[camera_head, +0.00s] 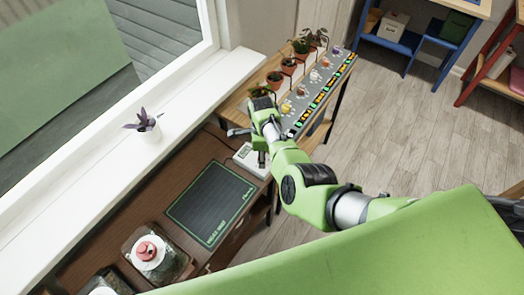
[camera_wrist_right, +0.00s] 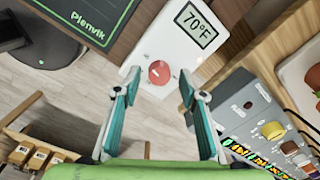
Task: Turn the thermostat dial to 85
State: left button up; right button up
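The thermostat is a white box (camera_head: 246,160) on the brown bench, partly hidden by my right gripper in the head view. It also shows in the right wrist view (camera_wrist_right: 176,45), where its screen (camera_wrist_right: 197,25) reads 70°F. Its round red dial (camera_wrist_right: 159,72) has a pale pointer mark. My right gripper (camera_wrist_right: 159,82) is open, its two teal fingers apart on either side of the dial in that view. I cannot tell whether they touch it. It also shows over the thermostat in the head view (camera_head: 258,142). My left gripper is not in view.
A dark heat mat (camera_head: 211,203) lies beside the thermostat. A grey panel (camera_head: 318,90) with coloured knobs and several potted plants stands behind it. A jar with a red-and-white top (camera_head: 149,251) is at the front left. A white plant pot (camera_head: 149,131) is on the sill.

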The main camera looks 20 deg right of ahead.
jog(key=shift+s+r, duration=0.2)
jog(key=shift+r, duration=3.2)
